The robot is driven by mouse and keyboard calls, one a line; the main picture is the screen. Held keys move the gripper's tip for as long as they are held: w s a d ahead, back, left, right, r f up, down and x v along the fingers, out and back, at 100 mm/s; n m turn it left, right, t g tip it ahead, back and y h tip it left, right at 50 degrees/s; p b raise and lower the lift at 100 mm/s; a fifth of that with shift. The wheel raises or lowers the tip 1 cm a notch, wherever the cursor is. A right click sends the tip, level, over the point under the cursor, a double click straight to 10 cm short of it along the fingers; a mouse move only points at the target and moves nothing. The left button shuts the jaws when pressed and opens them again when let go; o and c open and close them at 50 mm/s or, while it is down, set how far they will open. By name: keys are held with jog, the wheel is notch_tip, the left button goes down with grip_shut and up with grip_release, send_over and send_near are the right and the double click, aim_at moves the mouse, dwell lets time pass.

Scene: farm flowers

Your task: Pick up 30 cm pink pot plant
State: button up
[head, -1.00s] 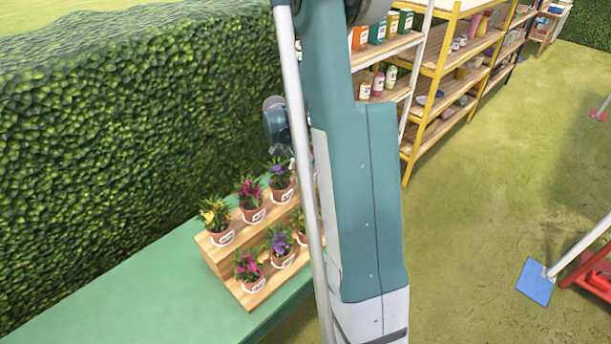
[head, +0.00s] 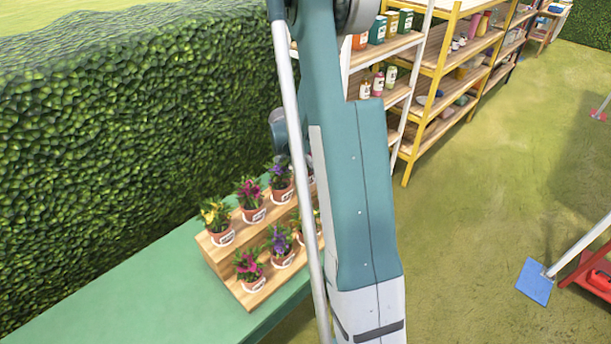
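Two pot plants with pink-magenta flowers stand on a stepped wooden stand (head: 222,266). One pink plant (head: 250,193) is on the upper step, between a yellow-flowered plant and a purple-flowered one. The other pink plant (head: 249,266) is at the left end of the lower step. Both sit upright in terracotta pots with white labels, too small to read, so I cannot tell which is 30 cm. My arm rises in front of the stand's right end and hides part of it. My gripper's fingers are hidden from this view.
A yellow-flowered plant (head: 215,216) and purple-flowered plants (head: 280,178) stand close beside the pink ones. The stand is on a green table (head: 130,300), clear at its left. A hedge (head: 120,130) runs behind. Shelves (head: 440,80) stand at the back right.

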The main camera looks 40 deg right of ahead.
jog(key=shift+c, duration=0.3)
jog(key=c, duration=1.2)
jog(key=shift+o, duration=0.2)
jog(key=shift+r, duration=0.15)
jog(key=shift+r, duration=4.9)
